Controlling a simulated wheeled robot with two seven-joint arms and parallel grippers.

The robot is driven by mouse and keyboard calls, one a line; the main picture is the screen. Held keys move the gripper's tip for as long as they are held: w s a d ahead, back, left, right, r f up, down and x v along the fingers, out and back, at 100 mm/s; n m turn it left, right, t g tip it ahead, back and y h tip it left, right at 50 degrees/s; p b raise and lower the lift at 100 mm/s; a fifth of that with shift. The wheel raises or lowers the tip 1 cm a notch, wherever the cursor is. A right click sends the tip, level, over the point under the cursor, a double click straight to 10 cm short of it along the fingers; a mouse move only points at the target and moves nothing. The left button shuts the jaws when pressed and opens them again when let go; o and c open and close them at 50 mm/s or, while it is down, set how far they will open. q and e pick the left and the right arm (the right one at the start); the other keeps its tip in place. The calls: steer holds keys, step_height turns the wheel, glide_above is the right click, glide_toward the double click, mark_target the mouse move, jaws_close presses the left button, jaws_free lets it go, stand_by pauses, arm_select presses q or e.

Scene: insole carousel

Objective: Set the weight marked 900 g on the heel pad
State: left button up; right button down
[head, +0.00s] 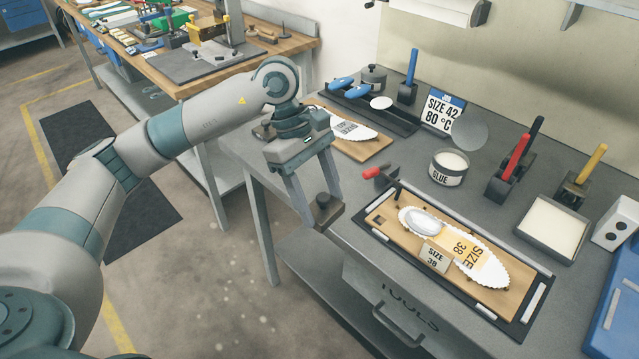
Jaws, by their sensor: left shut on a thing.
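My left gripper (316,192) points down near the front edge of the grey bench. It is shut on a dark block-shaped weight (325,211) with a round knob on top. No marking on it can be read from here. The weight is left of the wooden board (383,222) and apart from it. On that board lies a white scalloped insole (493,270) with a yellow "SIZE 38" label. A pale oval heel pad (424,221) lies on the insole's left end, with nothing on top of it. My right gripper is not in view.
A red-handled clamp (375,172) stands at the board's back left corner. Behind are a glue tin (449,167), a "SIZE 42 80 °C" sign (442,113) and red- and black-handled tools (512,165). A second insole (343,124) lies at the bench's left.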

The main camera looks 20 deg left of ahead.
arm_select(q)
steer(key=s+f+m+g+y, duration=0.3)
steer(key=s+m, duration=0.3)
steer(key=m, duration=0.8)
steer(key=shift+a+f+m+y, duration=0.2)
steer(key=shift+m+y, duration=0.1)
steer(key=shift+y, duration=0.4)
steer(key=shift+s, duration=0.1)
steer(key=shift+d, duration=0.2)
